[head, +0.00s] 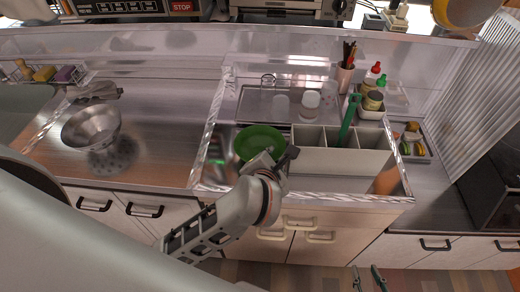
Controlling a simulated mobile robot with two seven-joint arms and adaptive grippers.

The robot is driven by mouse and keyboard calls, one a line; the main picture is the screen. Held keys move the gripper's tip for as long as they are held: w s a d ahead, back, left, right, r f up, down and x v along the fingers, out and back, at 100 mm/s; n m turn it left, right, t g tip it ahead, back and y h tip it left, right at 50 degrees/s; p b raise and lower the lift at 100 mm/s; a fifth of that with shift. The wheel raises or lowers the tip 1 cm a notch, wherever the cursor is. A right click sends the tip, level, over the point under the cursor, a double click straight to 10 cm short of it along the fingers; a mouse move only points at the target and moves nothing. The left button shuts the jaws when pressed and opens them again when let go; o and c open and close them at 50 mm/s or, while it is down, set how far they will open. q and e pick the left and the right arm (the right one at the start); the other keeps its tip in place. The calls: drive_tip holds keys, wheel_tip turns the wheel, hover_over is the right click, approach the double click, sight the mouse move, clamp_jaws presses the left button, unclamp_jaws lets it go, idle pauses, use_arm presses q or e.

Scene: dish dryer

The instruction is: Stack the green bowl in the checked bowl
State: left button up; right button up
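The green bowl (259,139) sits at the left end of the dish dryer tray (200,168), beside the white divided holder. My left gripper (274,154) is at the bowl's near rim, overlapping it in the picture. I cannot tell whether its fingers touch the bowl or are closed on the rim. My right gripper (368,278) is low at the bottom edge, in front of the cabinets, with two fingers apart and nothing seen between them.
Glasses (310,103), bottles (372,80) and a small food tray (414,146) stand behind and right. The steel counter between colander and dryer is clear.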

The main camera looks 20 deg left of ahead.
use_arm(q)
clamp_jaws()
